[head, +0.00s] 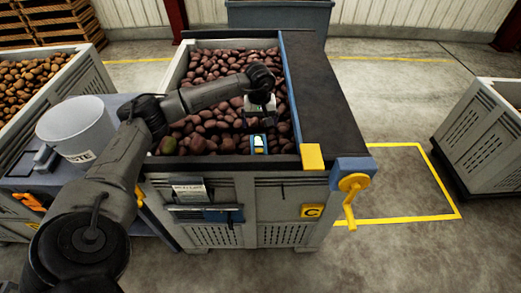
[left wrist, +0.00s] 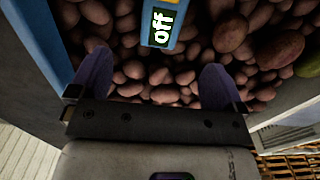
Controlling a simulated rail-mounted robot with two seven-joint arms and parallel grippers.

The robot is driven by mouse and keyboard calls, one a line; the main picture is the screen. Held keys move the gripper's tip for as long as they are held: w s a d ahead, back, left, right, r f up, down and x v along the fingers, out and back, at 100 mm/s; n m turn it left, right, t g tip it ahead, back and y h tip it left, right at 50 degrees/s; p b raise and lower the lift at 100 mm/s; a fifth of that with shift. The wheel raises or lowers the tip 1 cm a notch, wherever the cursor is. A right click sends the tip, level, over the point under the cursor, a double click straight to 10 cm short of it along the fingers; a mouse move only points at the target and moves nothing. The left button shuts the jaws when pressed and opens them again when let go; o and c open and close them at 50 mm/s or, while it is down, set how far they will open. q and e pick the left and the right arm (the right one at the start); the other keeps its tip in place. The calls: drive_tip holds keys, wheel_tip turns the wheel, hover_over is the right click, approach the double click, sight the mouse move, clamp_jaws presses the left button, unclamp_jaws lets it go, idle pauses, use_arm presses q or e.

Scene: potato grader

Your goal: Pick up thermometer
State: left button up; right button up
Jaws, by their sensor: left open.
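The thermometer is a small blue device with a lit display (head: 258,144). It lies on the potatoes near the front edge of the crate. In the left wrist view the thermometer (left wrist: 162,26) is at the top, cut off by the frame edge, and its display reads "off". My left gripper (head: 259,110) is over the potatoes, just behind the thermometer. In the left wrist view its two dark fingers (left wrist: 155,82) are spread wide with nothing held between them. The thermometer lies beyond the fingertips, apart from them. My right gripper is not in view.
The grey crate (head: 245,187) is full of brown potatoes (head: 215,68), with one greenish potato at front left. A blue-edged black surface (head: 325,100) and a yellow crank (head: 352,190) are on its right. A white bucket (head: 75,130) stands at left.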

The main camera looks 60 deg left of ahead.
sight(259, 144)
use_arm(q)
wheel_tip(259, 144, down, 7)
drive_tip(key=shift+s+r+b, duration=0.1)
drive_tip(key=shift+b, duration=0.3)
drive_tip(key=shift+s+f+b, duration=0.15)
drive_tip(key=shift+f+b, duration=0.4)
drive_tip(key=shift+f, duration=2.05)
drive_tip(key=c, duration=0.7)
drive_tip(key=shift+a, duration=0.1)
drive_tip(key=c, duration=0.4)
drive_tip(key=shift+o, duration=0.2)
drive_tip(key=shift+r, duration=0.1)
